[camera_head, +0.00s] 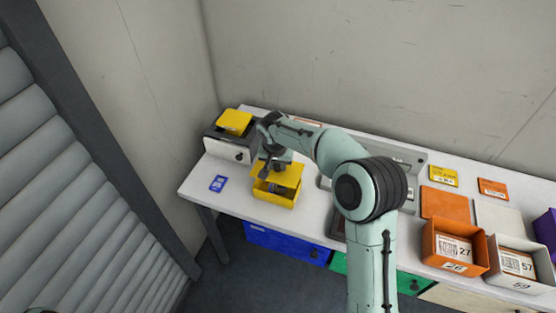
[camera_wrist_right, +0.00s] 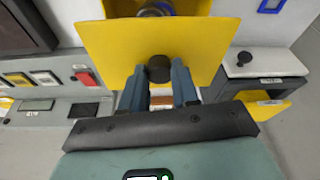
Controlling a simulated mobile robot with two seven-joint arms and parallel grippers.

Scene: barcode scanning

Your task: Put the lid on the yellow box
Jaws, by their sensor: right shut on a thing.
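The open yellow box (camera_head: 274,198) stands on the left part of the white table, with grey parts visible inside. My right gripper (camera_head: 272,167) is over the back of the box and shut on the dark knob of a flat yellow lid (camera_wrist_right: 112,48). In the right wrist view the gripper (camera_wrist_right: 158,78) has one finger on each side of the knob. The lid covers part of the yellow box (camera_wrist_right: 205,8) in that view, and a round blue-and-grey item shows past its edge. I cannot tell whether lid and box touch.
A black and white device (camera_head: 228,148) with a yellow plate (camera_head: 235,121) on top stands at the back left. A blue card (camera_head: 218,183) lies left of the box. An orange bin (camera_head: 440,243) and a white bin (camera_head: 505,268) stand at the right. The table's front edge is close to the box.

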